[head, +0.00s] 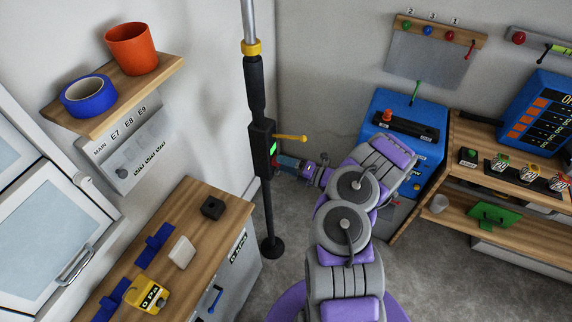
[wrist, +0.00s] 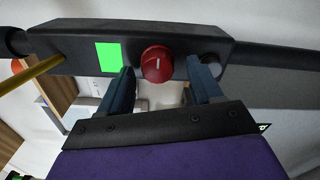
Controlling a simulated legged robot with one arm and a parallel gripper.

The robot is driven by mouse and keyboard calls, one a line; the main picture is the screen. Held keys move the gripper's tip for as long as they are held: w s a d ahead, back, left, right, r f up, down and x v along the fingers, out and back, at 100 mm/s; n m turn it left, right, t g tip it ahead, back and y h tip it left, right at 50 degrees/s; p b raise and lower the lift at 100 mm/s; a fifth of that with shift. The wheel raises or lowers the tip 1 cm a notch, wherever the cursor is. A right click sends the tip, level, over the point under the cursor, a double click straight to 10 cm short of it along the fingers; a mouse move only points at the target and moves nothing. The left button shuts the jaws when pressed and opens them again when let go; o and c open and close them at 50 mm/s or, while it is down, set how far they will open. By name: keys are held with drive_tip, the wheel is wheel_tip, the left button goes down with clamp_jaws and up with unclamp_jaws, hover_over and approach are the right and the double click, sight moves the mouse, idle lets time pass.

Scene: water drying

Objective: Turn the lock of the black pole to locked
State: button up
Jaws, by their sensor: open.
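The black pole (head: 256,90) stands upright on a round foot in the corner, with a black box (head: 262,150) partway up. The box carries a green panel, which also shows in the wrist view (wrist: 109,57). A yellow lever (head: 291,138) sticks out from the box to the right. In the wrist view a round red knob (wrist: 157,64) with a white mark sits on the box beside the green panel. My gripper (wrist: 161,82) is open, its blue fingers on either side of the knob with gaps visible. In the head view my gripper (head: 281,165) is close to the box.
A wooden-topped cabinet (head: 225,203) with several small items stands left of the pole. A wall shelf (head: 165,66) holds a blue tape roll (head: 88,95) and an orange cup (head: 131,48). A blue case (head: 383,145) and a wooden bench (head: 470,131) stand to the right.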

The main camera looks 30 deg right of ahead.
drive_tip(key=p+v, duration=0.3)
drive_tip(key=v, duration=1.4)
drive_tip(key=shift+d, duration=0.2)
drive_tip(key=shift+s+f, duration=0.1)
drive_tip(key=shift+s, duration=0.1)
